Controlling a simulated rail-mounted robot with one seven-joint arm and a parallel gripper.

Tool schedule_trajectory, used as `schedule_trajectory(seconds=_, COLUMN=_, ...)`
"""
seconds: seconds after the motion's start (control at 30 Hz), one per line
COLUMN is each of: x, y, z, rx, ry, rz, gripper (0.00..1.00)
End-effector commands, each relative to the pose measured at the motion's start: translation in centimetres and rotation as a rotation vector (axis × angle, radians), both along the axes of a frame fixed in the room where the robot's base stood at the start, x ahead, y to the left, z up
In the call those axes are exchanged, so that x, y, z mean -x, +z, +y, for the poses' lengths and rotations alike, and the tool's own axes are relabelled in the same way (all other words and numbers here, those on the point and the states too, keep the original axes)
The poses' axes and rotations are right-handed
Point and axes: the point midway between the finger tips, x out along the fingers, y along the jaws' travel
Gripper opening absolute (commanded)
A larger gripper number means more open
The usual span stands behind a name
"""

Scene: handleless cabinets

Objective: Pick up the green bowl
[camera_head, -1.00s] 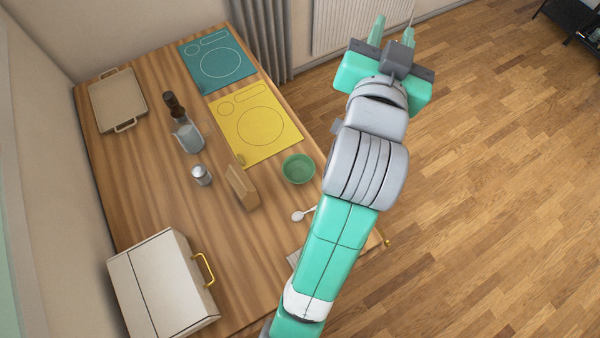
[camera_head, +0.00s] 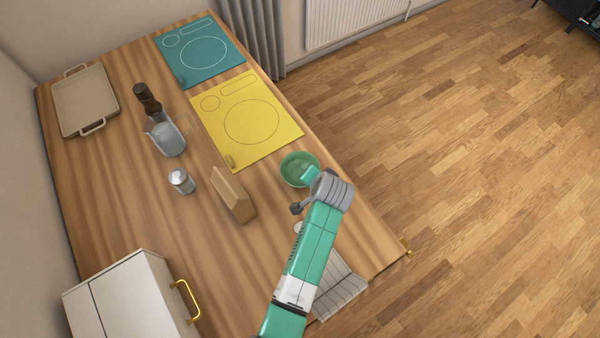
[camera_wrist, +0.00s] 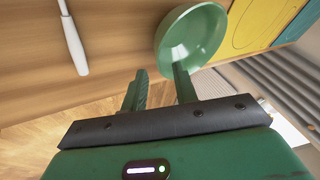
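The green bowl (camera_head: 297,168) stands upright on the wooden counter near its right edge, just below the yellow mat. It also shows in the wrist view (camera_wrist: 192,36), ahead of my gripper. My gripper (camera_wrist: 160,84) is open, its two green fingers spread apart with nothing between them. The right finger overlaps the bowl's near rim in the picture; I cannot tell whether it touches. In the head view, my arm hides the fingers and covers the bowl's lower right side.
A yellow mat (camera_head: 249,120) and a teal mat (camera_head: 200,55) lie behind the bowl. A wooden block (camera_head: 233,196), a white shaker (camera_head: 181,181) and a glass container (camera_head: 168,139) stand left.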

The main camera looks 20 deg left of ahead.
Motion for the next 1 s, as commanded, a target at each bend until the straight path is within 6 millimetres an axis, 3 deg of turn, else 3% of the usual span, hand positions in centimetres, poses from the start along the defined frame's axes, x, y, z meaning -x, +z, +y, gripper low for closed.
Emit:
schedule_trajectory(seconds=0.37, x=-1.7, y=-4.4, z=1.7, rx=0.000, ry=0.000, rz=0.000, gripper=0.29)
schedule_trajectory(seconds=0.63, x=-2.0, y=-4.6, z=1.9, rx=0.001, ry=0.000, rz=-0.002, gripper=0.29)
schedule_trajectory(seconds=0.8, x=-2.0, y=-4.6, z=1.9, rx=0.001, ry=0.000, rz=-0.002, gripper=0.00)
schedule_trajectory(seconds=1.0, x=-2.0, y=-4.6, z=1.9, rx=0.001, ry=0.000, rz=-0.003, gripper=0.00)
